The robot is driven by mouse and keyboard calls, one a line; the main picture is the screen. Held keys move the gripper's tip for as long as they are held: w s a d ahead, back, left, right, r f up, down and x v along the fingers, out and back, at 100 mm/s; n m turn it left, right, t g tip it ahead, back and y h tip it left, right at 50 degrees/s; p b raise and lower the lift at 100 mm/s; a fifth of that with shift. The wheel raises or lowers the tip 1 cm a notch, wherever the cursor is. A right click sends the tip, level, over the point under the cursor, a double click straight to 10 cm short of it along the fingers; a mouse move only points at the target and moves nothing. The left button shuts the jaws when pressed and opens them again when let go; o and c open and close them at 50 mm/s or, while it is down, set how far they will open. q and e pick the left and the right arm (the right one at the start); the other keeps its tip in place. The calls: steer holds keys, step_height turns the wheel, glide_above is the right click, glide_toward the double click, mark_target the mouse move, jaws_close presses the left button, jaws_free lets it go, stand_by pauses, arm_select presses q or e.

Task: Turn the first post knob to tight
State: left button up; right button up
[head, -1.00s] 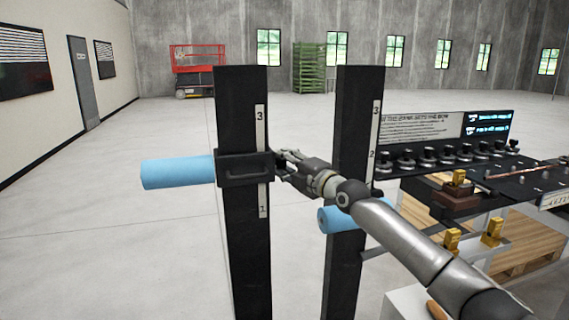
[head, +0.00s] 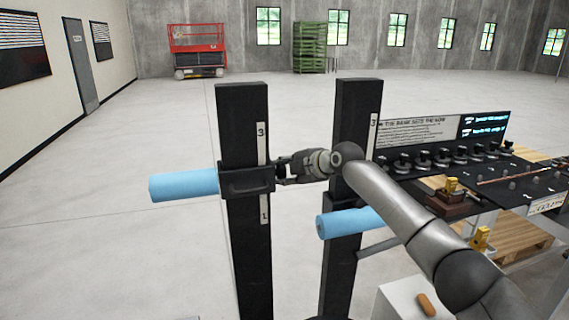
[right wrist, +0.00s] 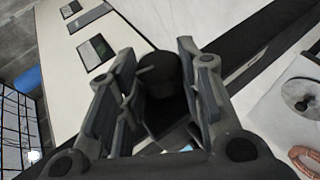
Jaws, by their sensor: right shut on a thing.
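The first post (head: 245,110) is a dark upright beam with a 1-to-3 scale. A black collar (head: 240,182) sits around it near mid-height, and a blue cylinder (head: 183,185) sticks out from its left side. My right gripper (head: 284,170) is at the collar's right side. In the right wrist view a dark round knob (right wrist: 158,72) with a small side lever lies between the fingers, and the gripper is shut on it. The knob is hidden by the fingers in the head view. My left gripper is out of view.
A second dark post (head: 355,115) with another blue cylinder (head: 350,223) stands just right, behind my right arm. A bench (head: 480,190) with a row of black knobs and brass parts is at the right. Floor to the left is clear.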

stand_by(0.4)
steer(key=o, duration=1)
steer(key=shift+o, duration=0.2)
steer(key=shift+d+r, duration=0.1)
steer(key=v, duration=1.1)
steer(key=shift+s+r, duration=0.25)
steer(key=shift+r, duration=0.15)
steer(key=shift+d+f, duration=0.1)
